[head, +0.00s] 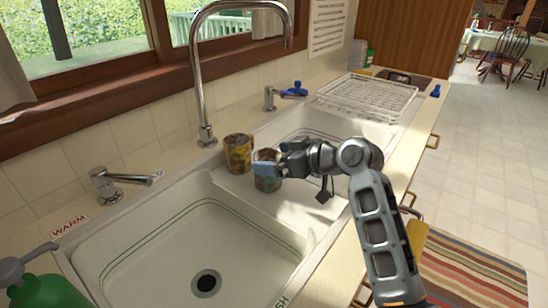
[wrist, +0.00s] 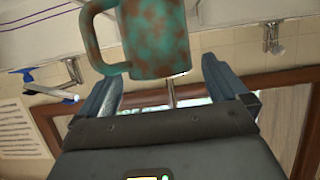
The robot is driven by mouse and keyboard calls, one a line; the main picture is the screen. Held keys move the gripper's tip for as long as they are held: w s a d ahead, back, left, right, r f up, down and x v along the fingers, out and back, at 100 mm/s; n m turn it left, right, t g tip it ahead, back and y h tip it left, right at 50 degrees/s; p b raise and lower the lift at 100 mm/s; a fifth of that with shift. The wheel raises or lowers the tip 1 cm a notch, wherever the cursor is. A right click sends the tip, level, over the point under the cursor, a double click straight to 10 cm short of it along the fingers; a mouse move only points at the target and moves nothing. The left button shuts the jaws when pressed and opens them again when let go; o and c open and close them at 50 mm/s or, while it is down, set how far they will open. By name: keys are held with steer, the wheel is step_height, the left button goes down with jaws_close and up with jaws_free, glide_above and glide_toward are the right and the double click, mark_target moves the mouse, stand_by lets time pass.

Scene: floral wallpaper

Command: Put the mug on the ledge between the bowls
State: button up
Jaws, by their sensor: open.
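The mug, teal with rust-brown blotches (head: 268,184), stands upright at the faucet end of the ledge (head: 265,208) between the left bowl (head: 160,255) and right bowl (head: 335,133) of the sink. My gripper (head: 273,160) is at the mug, and one bluish finger covers part of its side. In the wrist view the mug (wrist: 158,38) fills the top middle, its handle to the left. The open fingers of my gripper (wrist: 158,76) lie on either side of its lower edge in that picture, with gaps visible. Contact cannot be told.
A yellow-brown can or cup (head: 238,153) stands close behind the mug, to its left. The tall faucet (head: 203,100) rises behind it. A warm tap (head: 118,185), a blue-handled tap (head: 280,93) and a white dish rack (head: 368,95) are nearby. The left bowl is empty.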

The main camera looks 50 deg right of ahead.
steer(key=v, duration=1.1)
steer(key=shift+b, duration=0.3)
steer(key=shift+d, duration=0.1)
